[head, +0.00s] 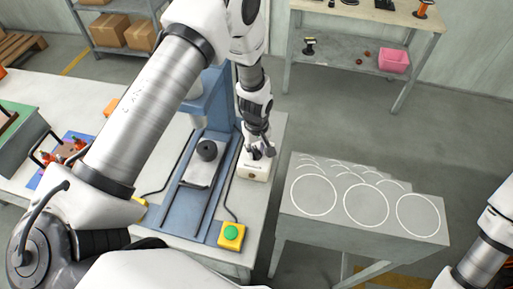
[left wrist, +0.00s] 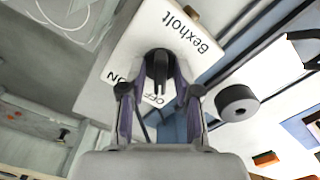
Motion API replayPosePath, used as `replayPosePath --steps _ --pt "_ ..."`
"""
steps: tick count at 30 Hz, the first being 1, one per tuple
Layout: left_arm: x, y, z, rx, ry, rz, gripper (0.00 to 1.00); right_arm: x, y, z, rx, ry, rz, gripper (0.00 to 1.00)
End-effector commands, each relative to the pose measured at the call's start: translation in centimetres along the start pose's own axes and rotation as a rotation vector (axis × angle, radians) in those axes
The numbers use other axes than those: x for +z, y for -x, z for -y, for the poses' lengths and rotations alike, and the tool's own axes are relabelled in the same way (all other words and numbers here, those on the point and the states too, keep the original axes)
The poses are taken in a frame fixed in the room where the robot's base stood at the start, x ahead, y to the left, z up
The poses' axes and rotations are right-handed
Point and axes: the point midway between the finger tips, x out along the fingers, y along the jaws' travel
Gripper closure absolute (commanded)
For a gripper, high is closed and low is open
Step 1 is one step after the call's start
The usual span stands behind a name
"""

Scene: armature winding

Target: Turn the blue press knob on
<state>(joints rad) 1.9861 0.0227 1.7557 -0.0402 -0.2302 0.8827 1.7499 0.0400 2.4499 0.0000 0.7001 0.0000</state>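A cream control box (head: 254,168) stands on the bench, right of the blue press (head: 212,105). In the left wrist view the box (left wrist: 175,35) carries the word Bexholt and ON and OFF marks. Its knob (left wrist: 160,64) is black, with a narrow raised grip. My left gripper (head: 262,150) is down over the box. In the left wrist view its fingers (left wrist: 159,82) are apart, one on each side of the knob; I cannot tell whether they touch it. In the head view the gripper hides the knob. Of my right arm only a link shows at the right edge; its gripper is out of view.
A yellow box with a green button (head: 231,236) sits at the bench's front edge. A black cylinder (head: 207,150) stands on the press bed. A grey table with white circles (head: 335,228) is to the right, across a gap. A shelf with a pink bin (head: 394,61) is behind.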

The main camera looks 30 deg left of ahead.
Motion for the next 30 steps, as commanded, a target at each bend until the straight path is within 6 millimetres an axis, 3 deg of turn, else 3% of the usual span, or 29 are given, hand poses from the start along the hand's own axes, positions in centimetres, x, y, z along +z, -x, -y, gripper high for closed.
replayPosePath --steps 1,2,17,30 --pt "0.0 0.0 0.0 0.0 0.0 0.0 0.93 0.0 0.0 0.0 0.0 0.0 0.0 0.29" --pt "0.0 0.0 0.0 0.0 0.0 0.0 1.0 0.0 0.0 0.0 0.0 0.0 0.0 0.29" --pt "0.0 -0.1 0.1 -0.001 -0.049 0.001 1.0 0.0 -0.3 0.0 0.0 0.0 0.0 0.29" --pt "0.0 -0.3 0.1 -0.001 -0.355 0.002 1.0 0.0 -1.4 0.0 0.0 0.0 0.0 0.29"
